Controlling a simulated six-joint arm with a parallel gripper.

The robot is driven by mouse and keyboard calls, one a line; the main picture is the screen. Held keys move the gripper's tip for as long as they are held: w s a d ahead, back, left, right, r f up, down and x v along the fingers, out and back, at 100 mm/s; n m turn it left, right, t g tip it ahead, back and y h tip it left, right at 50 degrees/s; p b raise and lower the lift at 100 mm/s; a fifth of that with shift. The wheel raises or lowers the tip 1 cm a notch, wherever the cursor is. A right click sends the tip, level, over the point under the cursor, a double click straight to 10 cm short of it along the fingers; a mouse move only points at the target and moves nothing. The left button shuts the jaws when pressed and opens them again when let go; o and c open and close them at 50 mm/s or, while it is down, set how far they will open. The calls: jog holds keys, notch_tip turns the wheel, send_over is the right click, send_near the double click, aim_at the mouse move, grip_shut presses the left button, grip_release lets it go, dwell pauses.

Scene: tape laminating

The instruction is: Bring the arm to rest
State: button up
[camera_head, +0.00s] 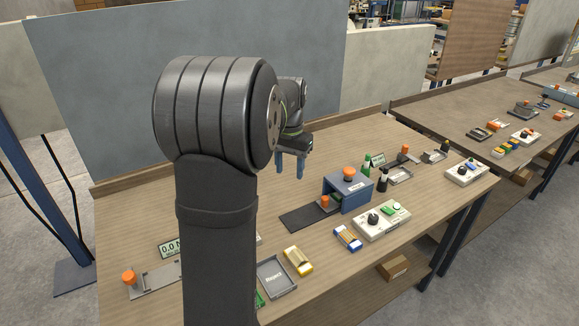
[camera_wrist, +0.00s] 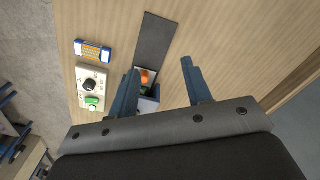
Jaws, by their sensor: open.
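My gripper (camera_head: 290,164) is above the back middle of the wooden table (camera_head: 230,287) in the head view, its two blue fingers pointing down. In the wrist view my gripper (camera_wrist: 158,82) has its fingers apart with nothing held between them. The blue laminating machine (camera_head: 348,191) stands to its right and lower in the head view, with a dark strip (camera_head: 300,219) leading into it. An orange knob on the machine (camera_wrist: 147,76) shows beside the left finger in the wrist view. The machine is partly hidden there by that finger.
A control box (camera_head: 382,221) with a black knob and green button stands in front of the machine. A blue-and-yellow block (camera_head: 347,237), a yellow block (camera_head: 298,260) and a grey "Reject" tray (camera_head: 276,277) lie nearby. Bottles (camera_head: 367,164) stand behind. A grey panel (camera_head: 110,80) rises behind the table.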

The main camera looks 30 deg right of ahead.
dwell(0.3)
send_near(297, 218)
jog(key=a+f, duration=0.1)
jog(key=f, duration=0.1)
jog(key=a+f, duration=0.1)
jog(key=f, duration=0.3)
jog(key=shift+s+a+f, duration=0.1)
jog(key=shift+a+f, duration=0.1)
jog(key=shift+a, duration=0.2)
jog(key=d, duration=0.2)
jog(key=shift+d+r, duration=0.15)
jog(key=shift+d, duration=0.9)
